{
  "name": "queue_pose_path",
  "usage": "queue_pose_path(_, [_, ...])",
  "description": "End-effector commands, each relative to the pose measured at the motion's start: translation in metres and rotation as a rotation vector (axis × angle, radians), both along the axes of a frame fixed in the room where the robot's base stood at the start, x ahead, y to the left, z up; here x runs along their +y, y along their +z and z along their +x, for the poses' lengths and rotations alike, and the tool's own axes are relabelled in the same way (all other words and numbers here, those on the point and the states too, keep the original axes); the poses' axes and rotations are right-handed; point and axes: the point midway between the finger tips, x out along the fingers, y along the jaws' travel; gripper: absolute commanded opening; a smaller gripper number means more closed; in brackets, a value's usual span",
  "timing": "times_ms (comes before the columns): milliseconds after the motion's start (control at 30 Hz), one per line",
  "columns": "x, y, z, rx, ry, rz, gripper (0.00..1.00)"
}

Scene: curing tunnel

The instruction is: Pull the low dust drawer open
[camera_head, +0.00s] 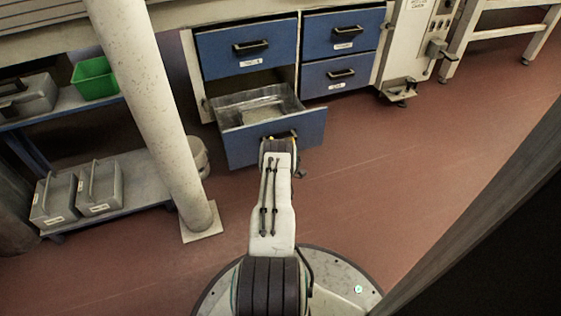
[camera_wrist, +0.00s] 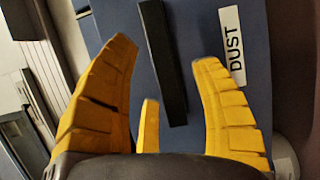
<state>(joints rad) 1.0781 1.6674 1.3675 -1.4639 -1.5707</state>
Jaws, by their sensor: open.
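The low dust drawer (camera_head: 236,147) is a blue-fronted drawer at the bottom left of the cabinet. It stands pulled out, and its grey metal inside shows. Its front, with a white label (camera_wrist: 236,45) reading DUST, fills much of the wrist view. Its dark bar handle (camera_wrist: 163,62) lies between my yellow fingers in that view. My gripper (camera_wrist: 168,80) is open, with its fingers spread to both sides of the handle; I cannot tell whether they touch it. In the head view my arm hides part of the drawer front and most of the handle.
Closed blue drawers (camera_head: 247,47) sit above and to the right (camera_head: 342,73). A pale post (camera_head: 150,100) stands left of the open drawer. A shelf with a green bin (camera_head: 95,78) and grey boxes (camera_head: 99,185) is further left. Red floor (camera_head: 420,160) is clear to the right.

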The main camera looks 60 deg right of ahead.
Motion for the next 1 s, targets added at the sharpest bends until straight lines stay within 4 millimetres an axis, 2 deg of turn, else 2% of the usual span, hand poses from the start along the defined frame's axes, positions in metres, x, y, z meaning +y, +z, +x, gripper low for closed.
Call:
queue_pose_path(400, [0.053, -0.001, -0.028, 0.002, 0.000, 0.004, 0.58])
queue_pose_path(600, [0.073, -0.001, -0.039, 0.001, 0.000, 0.003, 0.58])
queue_pose_path(1000, [0.086, 0.000, -0.046, 0.000, 0.000, 0.001, 0.58])
